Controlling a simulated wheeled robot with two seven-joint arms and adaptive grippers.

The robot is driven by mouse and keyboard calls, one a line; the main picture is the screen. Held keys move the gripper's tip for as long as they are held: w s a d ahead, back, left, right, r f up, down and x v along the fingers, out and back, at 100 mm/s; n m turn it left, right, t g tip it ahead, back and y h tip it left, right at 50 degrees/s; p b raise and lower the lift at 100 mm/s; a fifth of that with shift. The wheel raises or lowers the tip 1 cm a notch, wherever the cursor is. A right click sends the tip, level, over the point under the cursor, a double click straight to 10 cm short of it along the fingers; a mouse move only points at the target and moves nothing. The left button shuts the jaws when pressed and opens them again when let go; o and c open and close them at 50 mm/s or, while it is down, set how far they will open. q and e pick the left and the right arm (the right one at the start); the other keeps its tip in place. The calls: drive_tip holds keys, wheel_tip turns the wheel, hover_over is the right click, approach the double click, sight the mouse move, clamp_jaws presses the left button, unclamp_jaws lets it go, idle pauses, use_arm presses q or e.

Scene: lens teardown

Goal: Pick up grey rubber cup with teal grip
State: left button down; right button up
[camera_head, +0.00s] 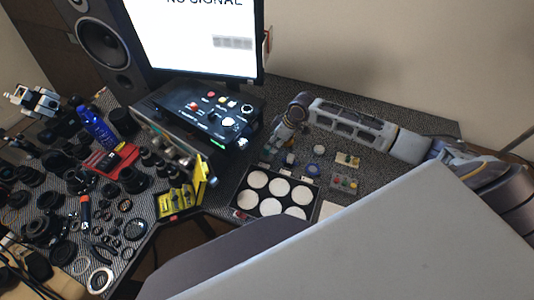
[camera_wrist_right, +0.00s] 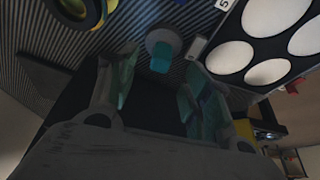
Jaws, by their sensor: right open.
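The grey rubber cup with a teal grip (camera_wrist_right: 163,48) stands on the ribbed dark mat in the right wrist view. In the head view my right gripper (camera_head: 279,140) points down over the small parts behind the tray. I cannot pick out the cup surely there. My left gripper is not in view.
A black tray with white round pads (camera_head: 238,199) lies close to the right gripper. A black control box (camera_head: 205,112) stands to its left. A yellow case (camera_head: 181,197) and many lens parts crowd the left table. A large grey panel blocks the lower right.

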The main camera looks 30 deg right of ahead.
drive_tip(key=shift+w+a+f, duration=0.2)
drive_tip(key=shift+f, duration=0.45)
drive_tip(key=shift+a+f, duration=0.1)
drive_tip(key=shift+x, duration=2.5)
drive_tip(key=shift+a, duration=0.1)
clamp_jaws()
drive_tip(key=shift+r, duration=0.2)
wheel_tip(320, 180, up, 28)
drive_tip(key=shift+f, duration=0.1)
